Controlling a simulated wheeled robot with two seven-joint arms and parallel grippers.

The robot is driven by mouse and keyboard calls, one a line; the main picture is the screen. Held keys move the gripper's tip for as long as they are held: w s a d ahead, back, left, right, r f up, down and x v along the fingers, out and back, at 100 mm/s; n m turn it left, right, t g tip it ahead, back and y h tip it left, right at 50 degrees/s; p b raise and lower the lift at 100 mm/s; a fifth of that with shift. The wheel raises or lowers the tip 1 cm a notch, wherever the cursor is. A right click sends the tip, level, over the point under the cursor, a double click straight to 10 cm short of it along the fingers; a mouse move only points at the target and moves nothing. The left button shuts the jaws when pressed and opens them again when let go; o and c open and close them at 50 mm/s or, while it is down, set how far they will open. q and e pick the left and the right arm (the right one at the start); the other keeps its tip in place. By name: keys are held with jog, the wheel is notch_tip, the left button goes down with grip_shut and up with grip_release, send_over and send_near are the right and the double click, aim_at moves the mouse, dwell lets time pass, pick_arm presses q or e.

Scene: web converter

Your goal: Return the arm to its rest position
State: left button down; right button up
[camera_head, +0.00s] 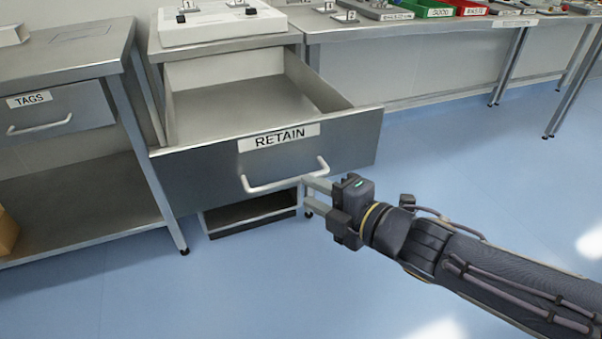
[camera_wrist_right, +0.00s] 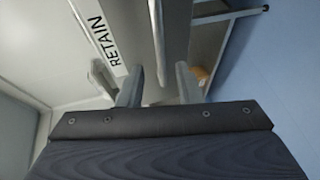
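My right gripper (camera_head: 312,195) is in front of the drawer marked RETAIN, close to the right end of its white bar handle (camera_head: 285,183). Its two fingers are apart, with a gap between them. My right arm reaches in from the lower right. My left gripper is not in view.
A bench with a shut TAGS drawer (camera_head: 60,112) stands at the left. A long table (camera_head: 450,27) with green and red bins runs along the back right. A dark open compartment (camera_head: 250,212) is below the drawer. The blue floor (camera_head: 480,150) at the right is clear.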

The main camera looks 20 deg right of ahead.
jog(key=shift+s+d, duration=0.1)
jog(key=shift+s, duration=0.2)
jog(key=shift+d, duration=0.1)
jog(key=s+d+f+m+g+h, duration=0.25)
jog(key=d+f+m+h, duration=0.45)
jog(key=m, duration=0.6)
jog(key=s+a+f+m+g+y, duration=0.1)
jog(key=s+a+m+g+y, duration=0.15)
jog(key=s+m, duration=0.3)
jog(key=s+a+f+m+g+y, duration=0.2)
jog(key=s+m+g, duration=0.1)
jog(key=s+m, duration=0.25)
notch_tip(320, 180, up, 30)
jog(key=p, duration=3)
jog(key=shift+s+g, duration=0.4)
